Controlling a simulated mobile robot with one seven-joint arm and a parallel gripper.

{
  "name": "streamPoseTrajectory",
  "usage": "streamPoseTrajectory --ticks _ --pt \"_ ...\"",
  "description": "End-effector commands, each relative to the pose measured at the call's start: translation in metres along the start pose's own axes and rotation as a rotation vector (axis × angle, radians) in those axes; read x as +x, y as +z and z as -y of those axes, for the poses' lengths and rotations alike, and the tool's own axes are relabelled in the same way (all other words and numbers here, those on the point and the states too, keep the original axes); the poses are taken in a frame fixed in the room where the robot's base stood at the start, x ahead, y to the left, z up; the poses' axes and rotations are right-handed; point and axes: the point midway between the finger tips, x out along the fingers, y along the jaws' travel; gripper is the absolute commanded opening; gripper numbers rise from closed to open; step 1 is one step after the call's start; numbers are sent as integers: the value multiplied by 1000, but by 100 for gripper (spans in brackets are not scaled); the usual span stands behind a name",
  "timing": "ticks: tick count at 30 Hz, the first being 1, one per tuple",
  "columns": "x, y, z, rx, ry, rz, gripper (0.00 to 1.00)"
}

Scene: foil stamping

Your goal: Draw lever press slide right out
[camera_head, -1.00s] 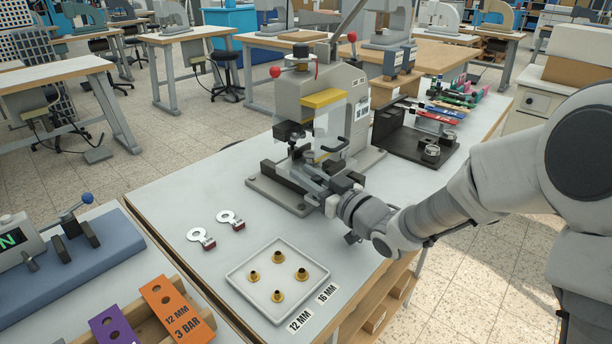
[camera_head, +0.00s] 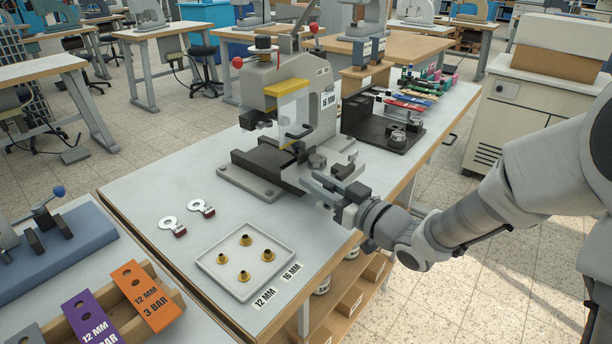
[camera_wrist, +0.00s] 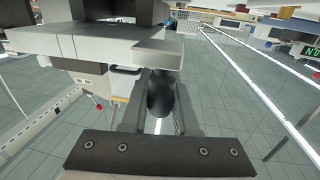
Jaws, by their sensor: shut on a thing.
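The grey lever press (camera_head: 310,100) stands on the bench, with a yellow bar and a clear guard (camera_head: 294,116) at its front. My gripper (camera_head: 332,186) is at that outer end, shut on the slide's handle. In the wrist view the dark handle knob (camera_wrist: 160,96) lies between the two fingers. The fingers partly hide the handle in the head view.
A white tray (camera_head: 205,260) with several brass eyelets and two metal tags (camera_head: 201,208) lie on the bench in front. A black stand (camera_head: 385,125) with round dies is behind right. The bench's right edge runs close beneath my gripper.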

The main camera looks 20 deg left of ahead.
Motion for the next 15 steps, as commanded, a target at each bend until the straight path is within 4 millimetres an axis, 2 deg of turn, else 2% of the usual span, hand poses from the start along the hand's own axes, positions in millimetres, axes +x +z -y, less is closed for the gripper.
streamPoseTrajectory --ticks 14,15 --pt "-6 1 -2 1 2 2 0" --pt "-6 1 -2 1 2 2 34"
